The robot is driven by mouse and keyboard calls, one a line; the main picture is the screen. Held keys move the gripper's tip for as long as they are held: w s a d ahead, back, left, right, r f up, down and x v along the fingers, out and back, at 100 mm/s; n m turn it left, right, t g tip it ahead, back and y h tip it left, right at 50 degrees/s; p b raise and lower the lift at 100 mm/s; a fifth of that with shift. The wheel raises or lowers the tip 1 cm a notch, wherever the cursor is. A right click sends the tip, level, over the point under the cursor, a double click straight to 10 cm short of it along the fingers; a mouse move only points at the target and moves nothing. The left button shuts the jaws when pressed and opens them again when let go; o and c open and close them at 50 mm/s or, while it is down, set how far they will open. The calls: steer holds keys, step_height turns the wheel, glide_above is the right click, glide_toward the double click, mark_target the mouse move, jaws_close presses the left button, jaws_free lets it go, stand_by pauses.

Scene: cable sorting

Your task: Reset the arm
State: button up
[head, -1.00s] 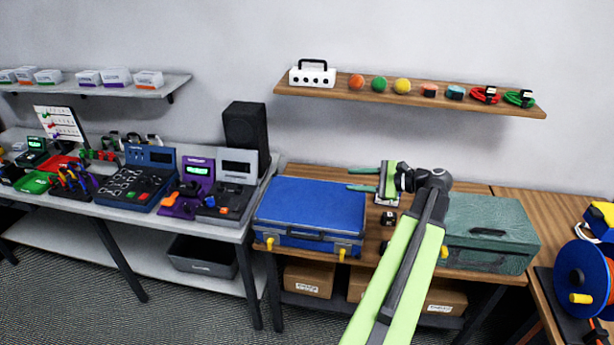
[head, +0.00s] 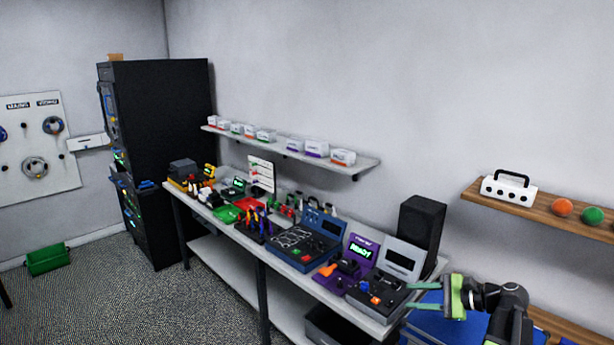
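My gripper (head: 424,296) is at the lower right of the head view, at the end of my green and black arm. Its two teal fingers point left and are spread apart, with nothing seen between them. In the picture the fingers lie over the right end of the grey bench (head: 345,314), beside a grey device (head: 380,290) and in front of the blue case (head: 425,328). Whether they touch anything there cannot be told. The lower part of my arm is cut off by the frame's edge.
A black speaker (head: 420,230) stands at the bench's right end. A purple device (head: 352,262) and a blue device (head: 303,240) stand left of it. A black rack (head: 165,110) stands at the far left corner. A green bin (head: 47,259) is on the open carpet (head: 95,300).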

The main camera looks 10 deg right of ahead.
steer(key=w+a+f+n+g, duration=0.2)
steer(key=a, duration=0.6)
steer(key=w+a+f+n+g, duration=0.2)
steer(key=a, duration=0.6)
steer(key=s+a+f+n+g+h, duration=0.3)
steer(key=a+f+n, duration=0.2)
steer(key=a, duration=0.5)
steer(key=s+a+f+n+g+h, duration=0.2)
steer(key=a+f+n+g, duration=0.15)
steer(key=a, duration=0.75)
steer(key=s+d+f+n+h, duration=0.1)
steer(key=d+f+n+h, duration=0.2)
steer(key=d+n+h, duration=0.2)
steer(key=d+n+t, duration=0.1)
steer(key=d, duration=0.1)
steer(key=shift+s+d, duration=0.15)
steer(key=shift+d, duration=0.15)
